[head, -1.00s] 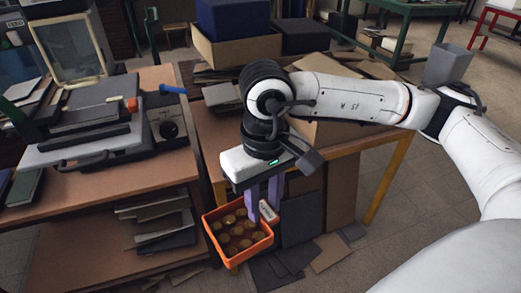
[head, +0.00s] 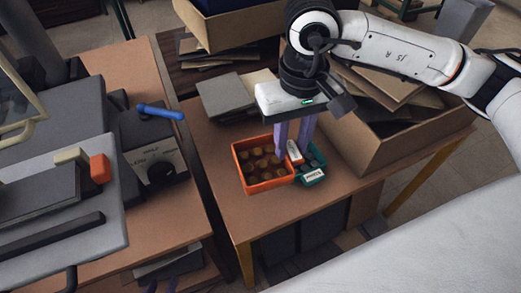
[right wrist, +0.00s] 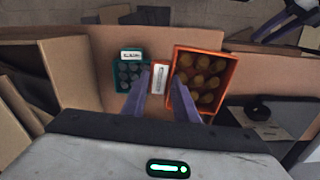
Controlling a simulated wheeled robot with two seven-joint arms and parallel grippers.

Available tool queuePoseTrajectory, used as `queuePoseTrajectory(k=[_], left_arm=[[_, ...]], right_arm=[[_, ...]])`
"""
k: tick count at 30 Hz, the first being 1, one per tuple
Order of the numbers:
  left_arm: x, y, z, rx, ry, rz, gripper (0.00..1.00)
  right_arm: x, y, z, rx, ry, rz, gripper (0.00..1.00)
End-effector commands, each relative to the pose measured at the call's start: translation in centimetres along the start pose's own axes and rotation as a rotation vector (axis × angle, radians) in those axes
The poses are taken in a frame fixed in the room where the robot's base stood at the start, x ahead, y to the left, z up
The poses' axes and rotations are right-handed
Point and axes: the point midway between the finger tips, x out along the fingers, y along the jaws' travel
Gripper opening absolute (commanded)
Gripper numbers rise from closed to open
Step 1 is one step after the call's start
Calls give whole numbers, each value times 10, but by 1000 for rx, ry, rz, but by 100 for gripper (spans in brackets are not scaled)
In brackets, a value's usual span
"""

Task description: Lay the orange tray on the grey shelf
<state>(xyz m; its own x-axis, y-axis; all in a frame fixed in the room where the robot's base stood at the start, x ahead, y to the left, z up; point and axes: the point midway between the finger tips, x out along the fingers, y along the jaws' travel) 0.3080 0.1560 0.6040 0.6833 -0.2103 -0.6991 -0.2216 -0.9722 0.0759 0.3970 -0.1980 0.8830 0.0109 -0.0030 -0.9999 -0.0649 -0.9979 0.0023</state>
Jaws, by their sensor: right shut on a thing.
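The orange tray (head: 241,179) holds several round brown pieces and is level over the brown table, to the left of a teal tray. It also shows in the right wrist view (right wrist: 229,100). My right gripper (head: 291,150) points down, its two purple fingers shut on the white-labelled tab at the orange tray's right side. In the right wrist view the tab (right wrist: 159,78) sits between the fingertips. I cannot tell whether the tray touches the tabletop. I cannot make out a grey shelf for certain.
The teal tray (head: 314,175) with a white label stands close beside the orange tray. A large cardboard box (head: 385,140) is at the right, grey slabs (head: 227,96) lie behind. A bench with a machine (head: 150,150) stands left across a gap. The table's front is clear.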

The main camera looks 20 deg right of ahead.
Motion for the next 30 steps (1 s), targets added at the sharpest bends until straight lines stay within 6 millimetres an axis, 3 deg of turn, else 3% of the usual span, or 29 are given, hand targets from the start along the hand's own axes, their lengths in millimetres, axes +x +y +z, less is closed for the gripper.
queuePoseTrajectory(k=[4,9,15,30], left_arm=[[4,0,7,2,-7,1,31],[4,2,10,2,-15,3,31],[2,3,10,2,-17,5,31],[2,3,8,2,-9,5,31]], right_arm=[[23,-15,-20,164,-5,-6,0],[45,-20,-30,289,-21,-2,0],[82,-20,-30,298,-20,0,0],[135,-21,-30,293,-16,-2,0]])
